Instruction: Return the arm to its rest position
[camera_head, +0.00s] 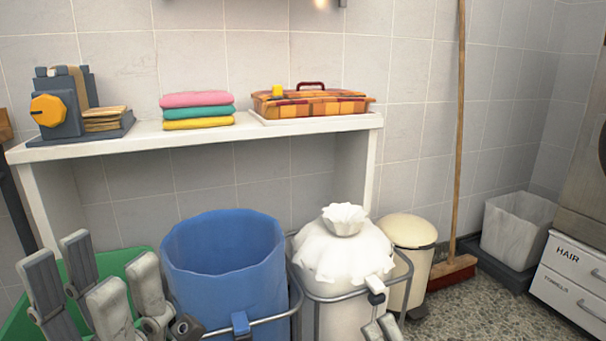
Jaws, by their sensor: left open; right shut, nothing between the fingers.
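My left gripper (97,272) is at the lower left, in front of a green surface, with its grey fingers spread apart and nothing between them. It appears left of the blue bin (222,255). The rest of both arms is out of view or hidden.
A white shelf (250,131) carries a grey device with an orange knob (47,110), folded towels (197,111) and a checkered basket (312,103). A cream bin (408,235), broom (458,140) and grey bin (516,230) stand right. Some speckled floor is clear.

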